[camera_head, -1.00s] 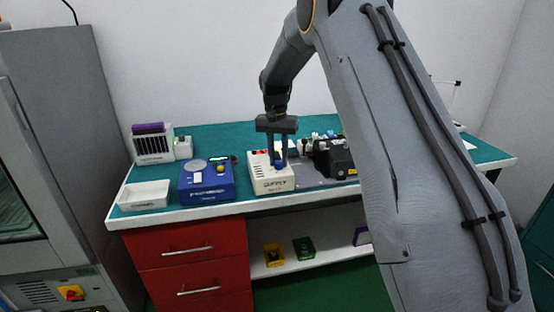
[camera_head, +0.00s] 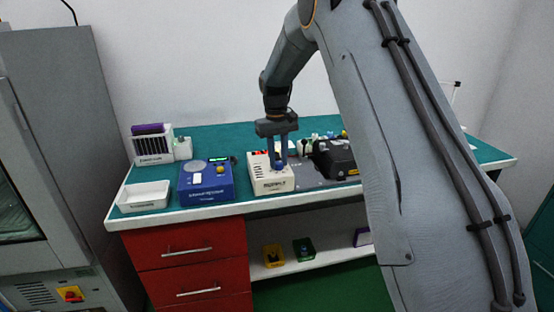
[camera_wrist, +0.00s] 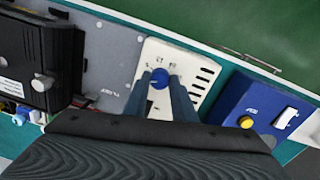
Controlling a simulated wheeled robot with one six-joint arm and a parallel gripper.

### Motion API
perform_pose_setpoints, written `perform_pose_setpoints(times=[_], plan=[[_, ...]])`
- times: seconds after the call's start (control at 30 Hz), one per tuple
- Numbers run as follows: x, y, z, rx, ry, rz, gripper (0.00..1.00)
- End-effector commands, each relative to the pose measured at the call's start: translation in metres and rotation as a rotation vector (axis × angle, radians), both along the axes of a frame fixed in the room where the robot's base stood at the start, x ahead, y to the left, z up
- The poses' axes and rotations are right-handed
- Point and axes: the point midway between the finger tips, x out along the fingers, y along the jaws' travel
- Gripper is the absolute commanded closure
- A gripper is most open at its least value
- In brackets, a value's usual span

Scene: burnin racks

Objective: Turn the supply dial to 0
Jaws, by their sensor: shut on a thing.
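The supply (camera_head: 272,183) is a cream box near the front edge of the bench, with its name printed on the front. Its dial (camera_wrist: 160,79) is a blue round knob on the top face, with small marks around it that are too small to read. My gripper (camera_wrist: 161,80) points down at the supply and is shut on the dial, one finger on each side. In the head view my gripper (camera_head: 280,162) covers most of the dial. The dial's pointer direction cannot be made out.
A blue device (camera_head: 206,183) with a yellow knob stands left of the supply, and a white tray (camera_head: 143,197) lies further left. A black device (camera_head: 334,160) sits close on the right. A white rack (camera_head: 152,150) stands at the back left. The bench behind the supply is clear.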

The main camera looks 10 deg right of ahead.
Motion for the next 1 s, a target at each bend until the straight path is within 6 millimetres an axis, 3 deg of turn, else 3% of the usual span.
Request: perform_pose_setpoints(times=[0.53,0.57,0.67,1.0], plan=[[0.002,0.0002,0.0024,0.0,-0.007,0.024,0.98],[0.002,0.0002,0.0024,0.0,-0.007,0.024,0.73],[0.0016,0.0001,0.0021,0.0,-0.006,0.023,0.57],[0.001,0.0,0.0038,0.001,-0.003,0.022,0.57]])
